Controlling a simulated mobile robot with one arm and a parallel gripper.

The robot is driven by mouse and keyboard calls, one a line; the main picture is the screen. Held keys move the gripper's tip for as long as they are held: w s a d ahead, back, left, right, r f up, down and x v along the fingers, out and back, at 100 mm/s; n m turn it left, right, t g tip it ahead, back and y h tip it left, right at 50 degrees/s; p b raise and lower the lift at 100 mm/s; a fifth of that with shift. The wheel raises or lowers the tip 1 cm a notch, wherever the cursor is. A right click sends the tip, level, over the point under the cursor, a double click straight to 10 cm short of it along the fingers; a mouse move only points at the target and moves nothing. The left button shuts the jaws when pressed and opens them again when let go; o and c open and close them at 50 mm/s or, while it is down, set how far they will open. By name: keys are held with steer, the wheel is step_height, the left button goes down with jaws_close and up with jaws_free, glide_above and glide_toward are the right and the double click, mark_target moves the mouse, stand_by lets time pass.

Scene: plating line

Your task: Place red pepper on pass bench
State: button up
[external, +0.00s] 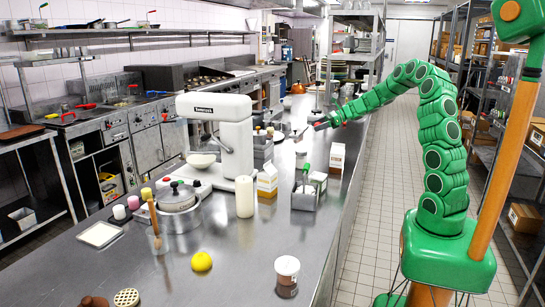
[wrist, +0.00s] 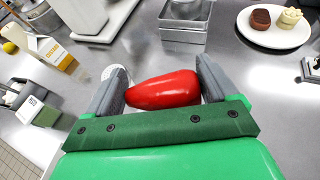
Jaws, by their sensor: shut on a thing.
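A glossy red pepper (wrist: 165,90) lies crosswise between the two grey fingers of my gripper (wrist: 160,76) in the wrist view. The fingers are shut on it, one at each end. In the external view my gripper (external: 322,123) is at the far end of my green arm, over the long steel bench (external: 225,235). The pepper is too small there to make out clearly. The bench top also shows below the pepper in the wrist view (wrist: 225,75). I cannot tell how high the pepper is above it, nor which surface is the pass bench.
A plate (wrist: 263,35) with two small cakes and a steel container (wrist: 185,22) stand beyond my gripper. A carton (wrist: 50,50) and a caddy (wrist: 28,98) stand to the left.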

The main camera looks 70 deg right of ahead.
mark_target(316, 158)
step_height(316, 158, down, 15)
steer(key=shift+f, duration=0.1)
stand_by(0.7)
steer(key=shift+f, duration=0.15)
steer(key=o, duration=0.8)
